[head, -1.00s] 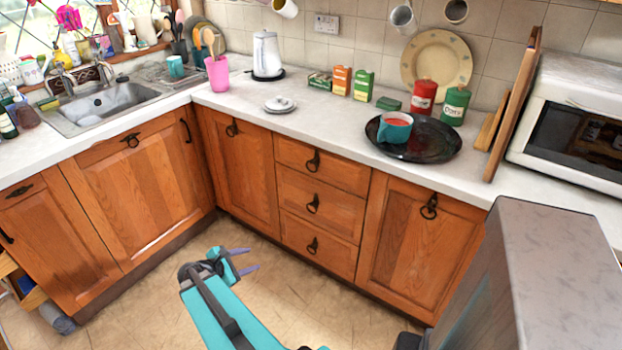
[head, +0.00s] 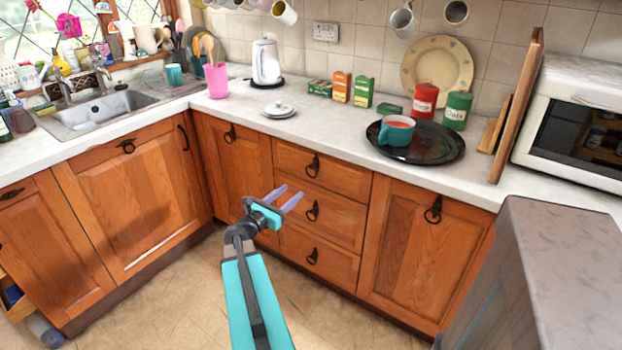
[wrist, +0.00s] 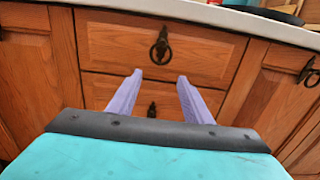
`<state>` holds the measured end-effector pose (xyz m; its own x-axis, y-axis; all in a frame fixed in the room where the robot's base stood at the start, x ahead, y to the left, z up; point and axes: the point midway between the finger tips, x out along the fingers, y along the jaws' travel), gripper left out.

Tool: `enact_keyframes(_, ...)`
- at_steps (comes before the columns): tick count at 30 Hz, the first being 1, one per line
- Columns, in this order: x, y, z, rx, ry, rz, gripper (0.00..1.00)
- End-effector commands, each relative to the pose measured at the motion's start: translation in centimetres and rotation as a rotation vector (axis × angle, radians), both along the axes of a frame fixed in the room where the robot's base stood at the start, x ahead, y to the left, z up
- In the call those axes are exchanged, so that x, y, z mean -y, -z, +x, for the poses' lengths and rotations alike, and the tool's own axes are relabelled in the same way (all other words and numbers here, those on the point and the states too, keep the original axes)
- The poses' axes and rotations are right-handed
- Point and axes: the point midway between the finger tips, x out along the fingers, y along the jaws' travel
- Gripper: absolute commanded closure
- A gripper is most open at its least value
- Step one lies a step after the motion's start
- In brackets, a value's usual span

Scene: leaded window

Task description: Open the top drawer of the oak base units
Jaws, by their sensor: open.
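The oak base units hold a stack of three drawers. The top drawer (head: 340,172) is shut and has a dark ring handle (head: 313,166). In the wrist view the top drawer (wrist: 205,52) fills the upper middle, with its ring handle (wrist: 160,48) hanging ahead of and above the fingertips. My gripper (head: 287,197) is open and empty, in front of the drawers and a little left of the handle in the head view. Its two lilac fingers (wrist: 158,80) point toward the drawer fronts, apart from the handle.
The middle drawer (head: 340,217) and bottom drawer are shut below. Cupboard doors stand left and right (head: 410,255). The worktop (head: 330,117) overhangs above, with a black tray (head: 450,150) and mug. A grey block-like surface (head: 560,260) is at the lower right. Floor is clear in front.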

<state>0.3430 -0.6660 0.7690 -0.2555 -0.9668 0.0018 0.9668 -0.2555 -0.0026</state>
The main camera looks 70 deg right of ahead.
Motion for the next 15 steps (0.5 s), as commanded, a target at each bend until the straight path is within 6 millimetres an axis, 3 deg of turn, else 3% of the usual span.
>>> enact_keyframes(8,0.5,0.0,-0.1,0.002,0.001,0.0,0.54)
enact_keyframes(15,2.7,0.0,-0.6,0.003,0.001,0.0,0.54)
